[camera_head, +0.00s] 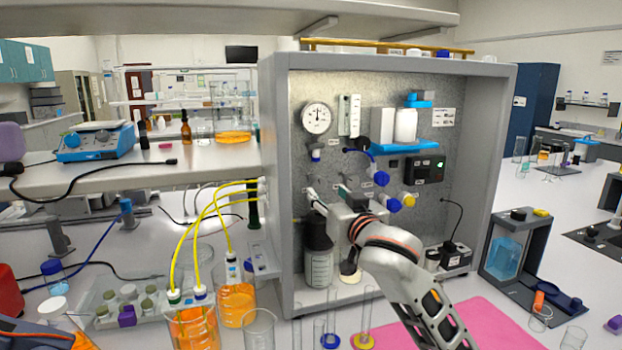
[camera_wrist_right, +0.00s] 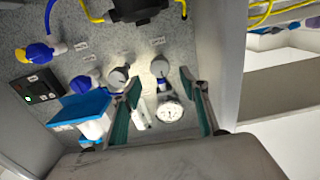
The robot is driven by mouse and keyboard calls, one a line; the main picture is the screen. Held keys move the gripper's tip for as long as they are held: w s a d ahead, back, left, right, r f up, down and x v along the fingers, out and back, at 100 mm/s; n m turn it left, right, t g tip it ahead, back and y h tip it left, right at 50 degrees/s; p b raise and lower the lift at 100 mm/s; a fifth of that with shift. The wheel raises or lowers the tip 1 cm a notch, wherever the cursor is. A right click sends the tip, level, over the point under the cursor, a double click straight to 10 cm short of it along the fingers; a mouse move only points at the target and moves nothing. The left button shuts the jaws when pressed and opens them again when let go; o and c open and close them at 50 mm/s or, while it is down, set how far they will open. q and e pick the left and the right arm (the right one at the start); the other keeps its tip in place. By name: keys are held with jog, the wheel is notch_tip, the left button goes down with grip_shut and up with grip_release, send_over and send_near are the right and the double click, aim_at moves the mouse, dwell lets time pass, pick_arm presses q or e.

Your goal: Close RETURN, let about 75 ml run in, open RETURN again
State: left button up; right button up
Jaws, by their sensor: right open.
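The membrane rig is a grey open cabinet (camera_head: 278,200) with valves and instruments on its back panel. My right gripper (camera_head: 330,193) reaches into its left half; its jaws are open and empty. In the right wrist view the green-padded fingers (camera_wrist_right: 159,78) stand apart, with a round grey knob (camera_wrist_right: 160,66) between their tips in the picture. Another grey knob (camera_wrist_right: 118,78) is by the left fingertip. I cannot tell whether either is touched. The labels are too small to read, so I cannot tell which valve is RETURN.
A round gauge (camera_head: 316,118) and blue valve handles (camera_head: 381,178) are on the panel. A dark-capped bottle (camera_head: 319,262) stands below my gripper. Beakers of orange liquid (camera_head: 236,303) with yellow tubes stand left of the cabinet. Glass cylinders (camera_head: 366,312) stand in front, beside a pink mat (camera_head: 490,325).

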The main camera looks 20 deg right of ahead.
aim_at(320, 185)
jog(key=shift+w+a+p, duration=0.1)
jog(key=shift+w+p, duration=0.3)
jog(key=shift+w, duration=3.35)
jog(key=c, duration=1.1)
